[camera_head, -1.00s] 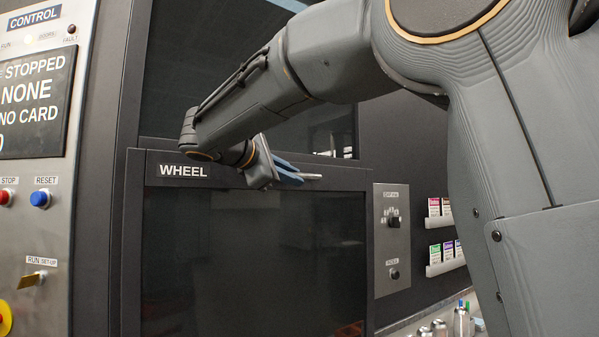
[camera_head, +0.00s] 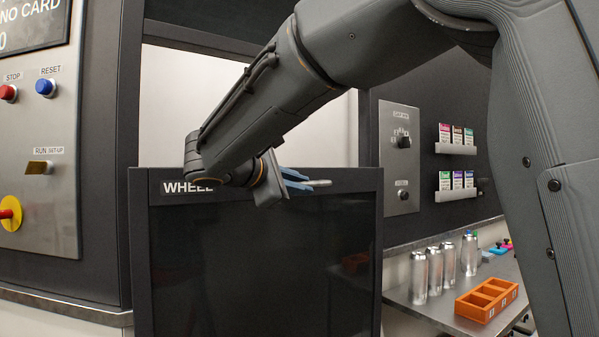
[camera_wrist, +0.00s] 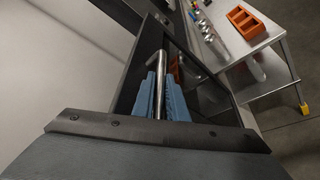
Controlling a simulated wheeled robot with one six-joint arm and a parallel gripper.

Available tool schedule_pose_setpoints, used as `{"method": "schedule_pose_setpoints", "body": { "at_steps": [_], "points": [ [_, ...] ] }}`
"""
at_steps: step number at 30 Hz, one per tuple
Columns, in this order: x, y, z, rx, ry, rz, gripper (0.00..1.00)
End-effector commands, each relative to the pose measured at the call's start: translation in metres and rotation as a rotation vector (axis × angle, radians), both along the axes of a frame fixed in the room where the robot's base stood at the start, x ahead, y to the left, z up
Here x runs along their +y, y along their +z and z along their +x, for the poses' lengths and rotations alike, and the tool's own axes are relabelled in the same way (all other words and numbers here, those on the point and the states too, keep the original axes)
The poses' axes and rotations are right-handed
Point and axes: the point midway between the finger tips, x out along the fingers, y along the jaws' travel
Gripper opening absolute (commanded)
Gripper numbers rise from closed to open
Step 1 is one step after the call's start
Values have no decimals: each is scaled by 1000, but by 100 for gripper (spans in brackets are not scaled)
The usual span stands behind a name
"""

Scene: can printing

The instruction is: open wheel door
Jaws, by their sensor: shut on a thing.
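The wheel door (camera_head: 265,262) is a dark glossy panel in a dark frame with a WHEEL label at its top left. A pale opening (camera_head: 190,95) shows above its top edge. A silver bar handle (camera_head: 320,183) stands near the top edge, and in the wrist view the bar (camera_wrist: 159,58) passes between the blue fingers. My gripper (camera_head: 298,180) is shut on that handle. My forearm and wrist hide part of the label and top frame. In the wrist view the door's dark frame (camera_wrist: 148,45) lies beyond the fingers.
A control panel (camera_head: 40,125) with buttons and switches stands at the left. A dial panel (camera_head: 399,165) and card racks (camera_head: 457,150) are on the right wall. Several silver cans (camera_head: 435,270) and an orange tray (camera_head: 487,300) stand on the right bench (camera_head: 405,297).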

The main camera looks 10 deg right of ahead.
Motion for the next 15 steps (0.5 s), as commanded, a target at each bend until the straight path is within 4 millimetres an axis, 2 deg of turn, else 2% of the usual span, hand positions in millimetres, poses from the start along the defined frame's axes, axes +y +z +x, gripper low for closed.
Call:
{"method": "schedule_pose_setpoints", "body": {
  "at_steps": [1, 15],
  "points": [
    [1, -24, 1, 5, 1, -1, 0],
    [1, -169, 1, 6, 1, -2, 0]
  ]
}}
